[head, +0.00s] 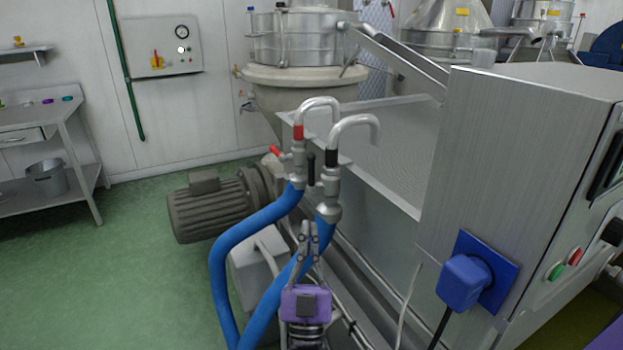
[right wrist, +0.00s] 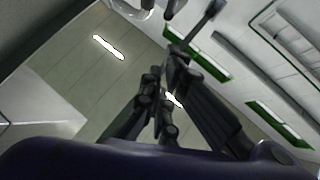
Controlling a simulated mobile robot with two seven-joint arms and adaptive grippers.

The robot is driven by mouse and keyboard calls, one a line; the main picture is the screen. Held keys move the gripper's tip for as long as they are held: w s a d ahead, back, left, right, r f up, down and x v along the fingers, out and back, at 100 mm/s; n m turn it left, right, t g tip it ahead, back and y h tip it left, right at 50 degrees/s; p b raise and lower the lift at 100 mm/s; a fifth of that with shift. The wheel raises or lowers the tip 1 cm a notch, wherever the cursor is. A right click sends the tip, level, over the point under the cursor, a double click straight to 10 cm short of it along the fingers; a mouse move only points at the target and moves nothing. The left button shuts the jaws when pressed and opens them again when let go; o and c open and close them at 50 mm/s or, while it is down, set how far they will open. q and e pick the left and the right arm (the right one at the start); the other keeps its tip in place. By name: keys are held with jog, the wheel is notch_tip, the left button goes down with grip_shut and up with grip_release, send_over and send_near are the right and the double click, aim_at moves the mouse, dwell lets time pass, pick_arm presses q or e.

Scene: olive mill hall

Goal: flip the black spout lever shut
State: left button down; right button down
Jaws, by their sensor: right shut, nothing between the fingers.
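Two curved metal spouts stand on blue hoses, one with a red band, the other, the black-banded spout (head: 333,157), to its right. The black spout lever (head: 311,168) stands roughly upright just left of the black-banded spout's valve. My right gripper (head: 308,227) is shut and empty, in front of and below the lever, apparently apart from it. In the right wrist view its closed fingers (right wrist: 168,75) point up the picture. A dark bar (right wrist: 205,24) near the tips is probably the black lever; contact cannot be told. My left gripper is not in view.
The red lever (head: 276,151) sticks out left of the red-banded spout (head: 298,133). The blue hoses (head: 235,240) run down beside my right arm. A steel cabinet with a blue plug (head: 464,279) stands close on the right. A grey motor (head: 210,208) lies behind left. Green floor is free at left.

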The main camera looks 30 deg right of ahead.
aim_at(312, 177)
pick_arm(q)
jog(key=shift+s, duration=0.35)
